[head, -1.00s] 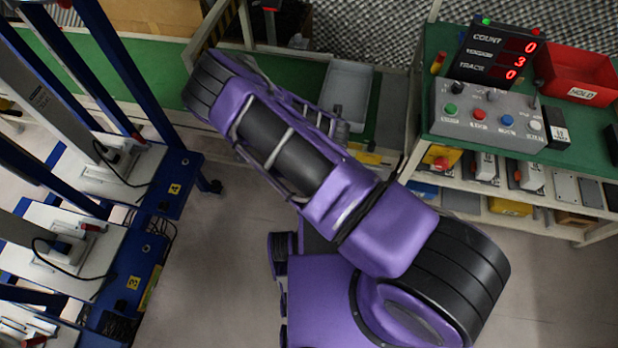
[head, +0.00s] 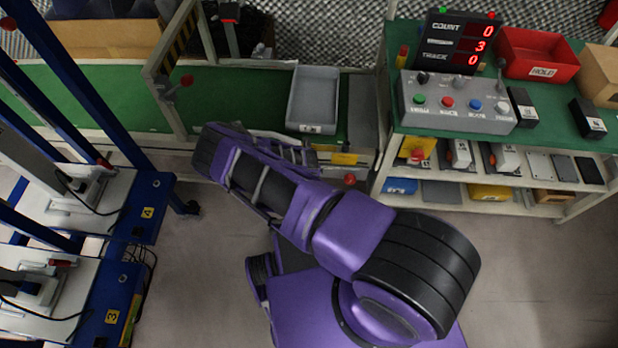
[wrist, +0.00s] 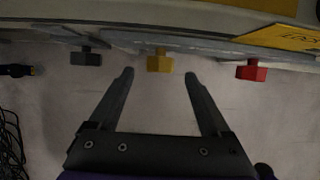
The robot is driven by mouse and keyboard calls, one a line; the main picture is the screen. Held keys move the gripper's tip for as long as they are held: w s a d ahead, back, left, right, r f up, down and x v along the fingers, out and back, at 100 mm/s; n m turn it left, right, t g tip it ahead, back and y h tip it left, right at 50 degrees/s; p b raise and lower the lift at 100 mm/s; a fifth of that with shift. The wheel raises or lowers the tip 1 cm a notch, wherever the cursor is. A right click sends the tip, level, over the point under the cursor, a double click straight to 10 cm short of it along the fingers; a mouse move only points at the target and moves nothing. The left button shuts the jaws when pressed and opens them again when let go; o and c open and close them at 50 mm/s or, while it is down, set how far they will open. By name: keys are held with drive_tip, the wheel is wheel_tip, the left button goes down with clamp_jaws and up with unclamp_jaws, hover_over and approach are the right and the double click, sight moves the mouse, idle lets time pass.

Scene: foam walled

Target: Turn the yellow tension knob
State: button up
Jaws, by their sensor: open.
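The yellow tension knob (wrist: 159,60) shows in the wrist view, hanging from the underside of a bench edge between a dark grey knob (wrist: 86,57) and a red knob (wrist: 251,70). My gripper (wrist: 159,76) is open and empty. Its two fingers point toward the yellow knob, which lies between their lines and just past the tips. In the head view my purple arm reaches to the front of the green bench. The gripper itself is hidden there, and I cannot make out the yellow knob.
A grey tray (head: 314,97) sits on the green bench (head: 100,92). At the right stands a table with a button box (head: 457,101), a display (head: 458,42) and a red bin (head: 538,55). Blue-framed stations (head: 135,210) stand at the left. Cables (wrist: 12,140) lie at the wrist view's left.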

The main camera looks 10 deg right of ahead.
drive_tip(key=shift+b+x, duration=0.5)
drive_tip(key=shift+x, duration=1.85)
drive_tip(key=shift+r, duration=0.1)
clamp_jaws()
drive_tip(key=shift+d+t+y+p, duration=0.2)
drive_tip(key=shift+t+y+p, duration=0.15)
drive_tip(key=shift+y, duration=0.45)
drive_tip(key=shift+d+m+t+y, duration=0.15)
drive_tip(key=shift+m+t+y, duration=0.35)
drive_tip(key=shift+y, duration=0.6)
drive_tip(key=shift+s+d+f+m+t+y+b, duration=0.1)
drive_tip(key=shift+m+t+y, duration=0.1)
drive_tip(key=shift+y, duration=0.45)
drive_tip(key=shift+f+m+t+y+b, duration=0.15)
drive_tip(key=shift+t+y, duration=0.1)
drive_tip(key=shift+y, duration=0.35)
drive_tip(key=shift+s+m+t+y+b, duration=0.1)
drive_tip(key=shift+t+y, duration=0.1)
drive_tip(key=shift+y, duration=0.45)
